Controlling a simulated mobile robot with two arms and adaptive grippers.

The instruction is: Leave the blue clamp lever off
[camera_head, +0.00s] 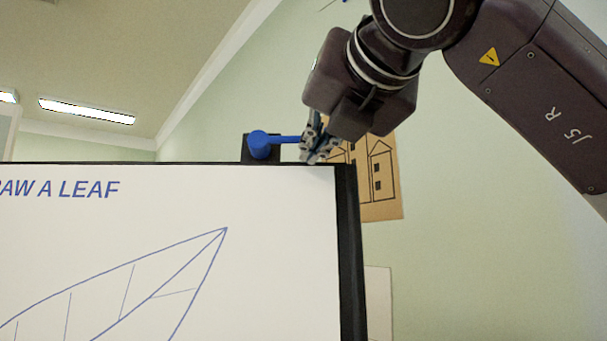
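The blue clamp lever (285,139) sits at the top edge of the drawing board, near its right corner. Its round blue hub (259,145) is at the left, on a black block, and its arm points right, about level. My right gripper (317,150) is at the lever's right end, its fingers pointing down around or against that end. The fingers look close together, and I cannot tell whether they grip the lever or only touch it. The lever's tip is hidden by the fingers. My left gripper is not in view.
The white board (270,250) with a leaf outline and a black frame (350,250) fills the lower left. A brown picture of houses (383,180) hangs on the green wall behind. The space to the right of the board looks free below my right arm.

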